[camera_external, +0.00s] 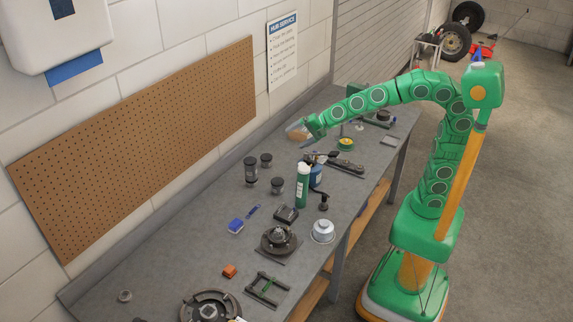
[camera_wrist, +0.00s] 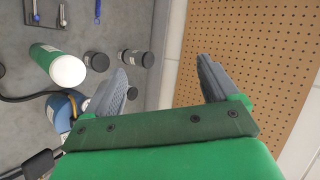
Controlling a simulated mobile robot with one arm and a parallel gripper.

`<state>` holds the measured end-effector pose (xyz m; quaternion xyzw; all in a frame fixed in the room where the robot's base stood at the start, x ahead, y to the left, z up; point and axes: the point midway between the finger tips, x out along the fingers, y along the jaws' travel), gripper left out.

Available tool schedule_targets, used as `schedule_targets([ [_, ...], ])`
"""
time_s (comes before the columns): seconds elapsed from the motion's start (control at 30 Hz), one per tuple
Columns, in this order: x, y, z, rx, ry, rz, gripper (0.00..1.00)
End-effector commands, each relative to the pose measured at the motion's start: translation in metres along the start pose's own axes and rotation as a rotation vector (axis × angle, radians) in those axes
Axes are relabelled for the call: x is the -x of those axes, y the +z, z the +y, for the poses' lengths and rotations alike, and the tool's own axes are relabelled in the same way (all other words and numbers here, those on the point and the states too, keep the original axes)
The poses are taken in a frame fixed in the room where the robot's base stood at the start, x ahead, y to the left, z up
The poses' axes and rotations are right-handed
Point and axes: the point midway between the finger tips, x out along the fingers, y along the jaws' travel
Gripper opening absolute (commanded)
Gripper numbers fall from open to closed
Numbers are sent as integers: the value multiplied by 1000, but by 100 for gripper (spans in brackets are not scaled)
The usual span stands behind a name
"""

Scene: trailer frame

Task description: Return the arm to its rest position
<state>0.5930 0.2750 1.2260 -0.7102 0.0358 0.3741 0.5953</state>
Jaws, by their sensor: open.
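My green arm reaches left over the grey workbench (camera_external: 203,262) from my base at the right. My gripper (camera_external: 292,130) is above the bench's far part, near the wall. In the wrist view my gripper (camera_wrist: 165,75) has its two grey fingers spread apart with nothing between them. Through the gap show the bench edge and the wall with the pegboard (camera_wrist: 258,60). No object touches the fingers that I can see.
Below stand a green-white canister (camera_external: 302,186), a blue bottle (camera_external: 316,175) and several dark jars (camera_external: 251,170). A hub (camera_external: 278,240), a silver cap (camera_external: 323,231) and a blue brush (camera_external: 237,225) lie nearer. The floor (camera_external: 510,200) right of my base is clear.

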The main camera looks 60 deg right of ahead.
Motion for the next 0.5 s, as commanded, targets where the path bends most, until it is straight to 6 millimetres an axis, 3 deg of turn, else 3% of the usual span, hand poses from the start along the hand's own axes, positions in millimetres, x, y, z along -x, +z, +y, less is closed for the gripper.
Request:
schedule_targets([
  [0.17,51,-29,61,364,185,-63,88],
  [0.3,95,-51,124,602,358,-136,88],
  [0.5,161,-65,218,777,586,-282,88],
])
